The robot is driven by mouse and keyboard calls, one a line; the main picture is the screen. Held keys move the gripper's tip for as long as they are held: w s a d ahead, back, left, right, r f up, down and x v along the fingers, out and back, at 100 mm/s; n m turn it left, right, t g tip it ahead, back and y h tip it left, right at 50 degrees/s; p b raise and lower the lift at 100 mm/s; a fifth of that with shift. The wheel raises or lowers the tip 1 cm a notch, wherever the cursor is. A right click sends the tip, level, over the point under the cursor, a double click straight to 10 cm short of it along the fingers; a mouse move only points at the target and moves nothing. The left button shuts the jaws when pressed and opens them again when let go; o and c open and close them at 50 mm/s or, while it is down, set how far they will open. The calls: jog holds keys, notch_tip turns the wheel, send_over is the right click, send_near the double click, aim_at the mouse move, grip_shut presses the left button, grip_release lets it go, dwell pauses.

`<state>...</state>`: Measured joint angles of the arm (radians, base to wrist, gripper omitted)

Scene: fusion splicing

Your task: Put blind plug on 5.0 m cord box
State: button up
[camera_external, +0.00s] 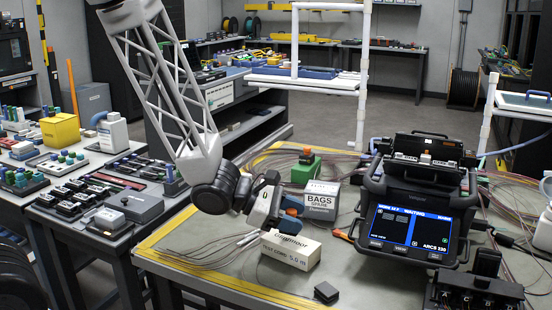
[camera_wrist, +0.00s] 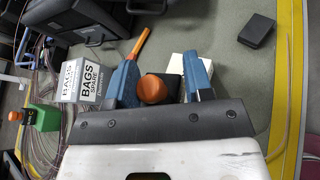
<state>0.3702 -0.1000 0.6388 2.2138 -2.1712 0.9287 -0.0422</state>
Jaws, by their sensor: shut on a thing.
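The 5.0 m cord box (camera_external: 288,251) is a cream box with dark lettering, lying on the bench's front part. Its pale top shows partly behind the fingers in the wrist view (camera_wrist: 179,60). My gripper (camera_external: 290,210) has blue fingers, also seen in the wrist view (camera_wrist: 163,80). They are shut on a dark piece with a round orange knob (camera_wrist: 153,89), which looks like the blind plug. The gripper holds it over the cord box; whether it touches the top is hidden. In the external view, only a bit of orange shows between the fingers.
A small black block (camera_external: 326,292) lies on the bench in front of the cord box. A grey BAGS box (camera_external: 320,203) and a green block (camera_external: 305,170) stand behind. The splicer (camera_external: 415,205) with its lit screen is at right. Loose cables lie at left.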

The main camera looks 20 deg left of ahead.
jog(key=shift+f, duration=1.15)
jog(key=o, duration=1.3)
jog(key=shift+f, duration=0.1)
jog(key=shift+v, duration=6.05)
jog(key=shift+d, duration=0.1)
